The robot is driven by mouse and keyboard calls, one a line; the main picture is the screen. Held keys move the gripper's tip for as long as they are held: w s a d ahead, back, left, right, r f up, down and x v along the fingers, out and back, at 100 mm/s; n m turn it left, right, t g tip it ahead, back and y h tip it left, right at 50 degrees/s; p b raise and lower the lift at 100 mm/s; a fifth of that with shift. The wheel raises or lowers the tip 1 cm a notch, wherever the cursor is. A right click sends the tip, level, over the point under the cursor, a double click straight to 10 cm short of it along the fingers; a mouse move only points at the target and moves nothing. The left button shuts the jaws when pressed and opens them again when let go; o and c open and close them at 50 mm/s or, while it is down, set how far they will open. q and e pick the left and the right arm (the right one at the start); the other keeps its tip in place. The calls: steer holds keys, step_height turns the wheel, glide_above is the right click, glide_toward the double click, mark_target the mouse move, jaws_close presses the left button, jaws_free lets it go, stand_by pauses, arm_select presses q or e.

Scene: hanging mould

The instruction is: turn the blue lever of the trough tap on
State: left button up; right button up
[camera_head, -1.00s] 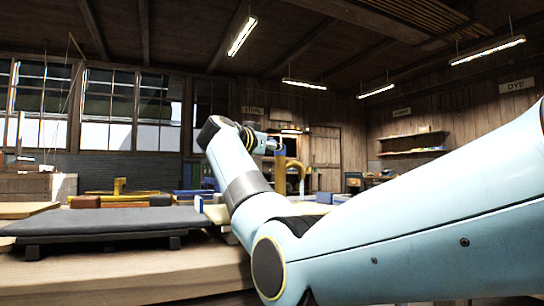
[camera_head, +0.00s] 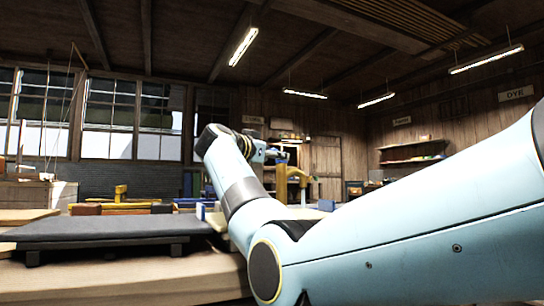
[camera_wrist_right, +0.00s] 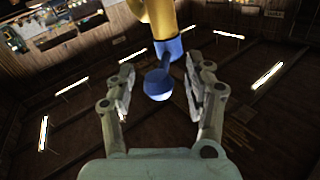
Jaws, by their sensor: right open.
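The trough tap (camera_head: 282,182) is a yellow upright with a curved spout, beyond my right forearm in the head view. In the right wrist view its yellow body (camera_wrist_right: 162,17) comes down from the top and ends in a blue collar. The blue lever (camera_wrist_right: 158,84) hangs from this collar and has a round knob at its end. My right gripper (camera_wrist_right: 160,68) is open, with one finger on each side of the lever; gaps show between the fingers and the knob. In the head view this gripper (camera_head: 274,153) is small and beside the tap's top. My left gripper is not in view.
A dark grey padded board (camera_head: 110,228) lies on the wooden bench at the left. Yellow, brown and blue pieces (camera_head: 120,205) stand behind it. My right arm hides much of the bench's right side. Shelves (camera_head: 412,150) hang on the far wall.

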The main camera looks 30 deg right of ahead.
steer(key=v, duration=0.7)
steer(key=shift+a, duration=0.2)
steer(key=shift+s+f, duration=0.1)
steer(key=shift+s, duration=0.1)
